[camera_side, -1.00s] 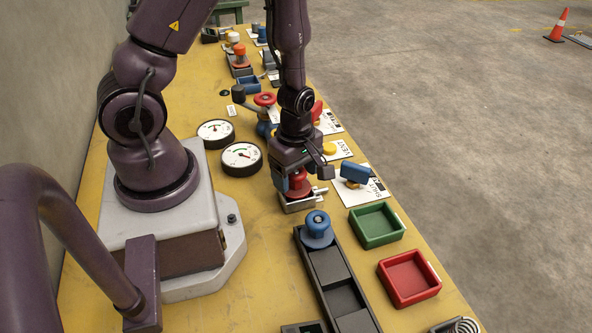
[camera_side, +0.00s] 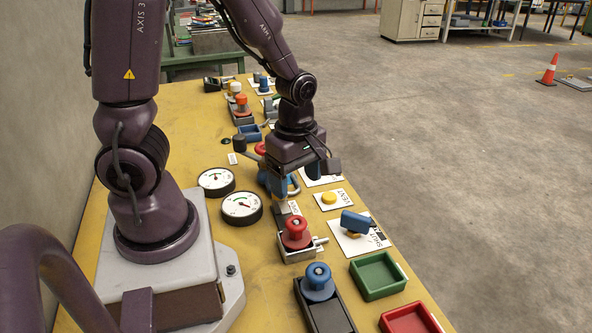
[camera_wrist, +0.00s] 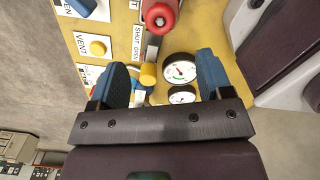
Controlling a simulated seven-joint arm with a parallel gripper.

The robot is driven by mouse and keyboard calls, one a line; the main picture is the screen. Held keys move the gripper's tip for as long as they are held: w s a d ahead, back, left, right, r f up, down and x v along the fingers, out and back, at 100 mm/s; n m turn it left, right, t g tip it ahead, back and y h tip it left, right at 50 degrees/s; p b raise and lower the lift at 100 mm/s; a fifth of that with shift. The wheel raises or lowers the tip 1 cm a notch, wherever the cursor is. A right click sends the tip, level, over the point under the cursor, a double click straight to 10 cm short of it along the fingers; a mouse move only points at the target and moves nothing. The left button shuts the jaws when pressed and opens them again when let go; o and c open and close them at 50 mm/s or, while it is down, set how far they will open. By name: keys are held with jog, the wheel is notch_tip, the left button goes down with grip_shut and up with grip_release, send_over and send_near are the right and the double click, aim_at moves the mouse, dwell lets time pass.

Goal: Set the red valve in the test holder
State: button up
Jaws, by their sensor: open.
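The red valve (camera_side: 296,232), a flanged spool shape, stands upright in a small grey metal holder (camera_side: 289,256) with a lever sticking out at its right. It appears seated there; its base is hidden. The valve also shows at the top of the wrist view (camera_wrist: 160,14). My gripper (camera_side: 298,184) is above and behind the valve, clear of it. Its blue fingers are apart and empty, as the wrist view also shows (camera_wrist: 162,62).
A blue valve (camera_side: 318,281) stands on a dark rack in front. Green (camera_side: 378,275) and red (camera_side: 408,320) trays lie at the right. Two gauges (camera_side: 240,208) stand left of my gripper. A blue-handled valve (camera_side: 356,221) and yellow button (camera_side: 329,198) sit on labelled plates.

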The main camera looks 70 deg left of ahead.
jog(key=s+d+r+m+t, duration=0.2)
jog(key=r+m, duration=0.7)
jog(key=m, duration=0.2)
jog(key=s+d+r+m+t, duration=0.2)
jog(key=d+r+m+t, duration=0.1)
jog(key=r+m, duration=0.6)
jog(key=shift+s+m+t, duration=0.2)
jog(key=shift+m+t, duration=0.1)
jog(key=shift+m, duration=0.9)
